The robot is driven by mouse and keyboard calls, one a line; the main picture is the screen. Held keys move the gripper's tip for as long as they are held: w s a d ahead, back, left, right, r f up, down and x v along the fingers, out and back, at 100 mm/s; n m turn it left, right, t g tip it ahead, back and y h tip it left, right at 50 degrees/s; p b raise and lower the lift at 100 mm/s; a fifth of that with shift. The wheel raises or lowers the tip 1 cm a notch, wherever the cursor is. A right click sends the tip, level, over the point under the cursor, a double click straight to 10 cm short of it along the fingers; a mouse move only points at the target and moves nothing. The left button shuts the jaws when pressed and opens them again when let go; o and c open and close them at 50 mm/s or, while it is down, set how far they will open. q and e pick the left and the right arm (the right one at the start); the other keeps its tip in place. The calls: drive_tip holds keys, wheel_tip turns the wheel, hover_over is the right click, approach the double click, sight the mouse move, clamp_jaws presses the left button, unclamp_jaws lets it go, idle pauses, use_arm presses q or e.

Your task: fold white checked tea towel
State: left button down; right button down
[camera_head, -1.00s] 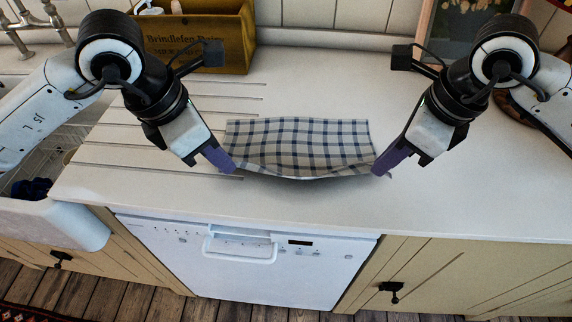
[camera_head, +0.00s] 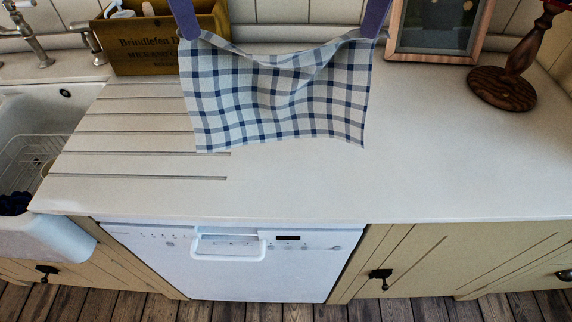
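The white and blue checked tea towel (camera_head: 280,95) hangs spread between my two grippers. Its top edge sags in the middle and its lower edge hangs over the worktop; I cannot tell whether that edge touches the surface. My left gripper (camera_head: 190,32) is shut on the towel's upper left corner. My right gripper (camera_head: 373,32) is shut on its upper right corner. Only the purple fingers show at the top of the view; the rest of both arms is out of the picture.
A wooden crate (camera_head: 145,45) stands at the back left and a picture frame (camera_head: 437,28) at the back right. A turned wooden stand (camera_head: 503,88) is at the right. The sink (camera_head: 40,115) lies left. The white worktop (camera_head: 300,185) is clear in front.

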use_arm(q)
drive_tip(key=shift+w+r, duration=0.2)
drive_tip(key=shift+r, duration=0.35)
use_arm(e)
drive_tip(key=shift+w+r, duration=0.15)
drive_tip(key=shift+r, duration=0.4)
idle(0.3)
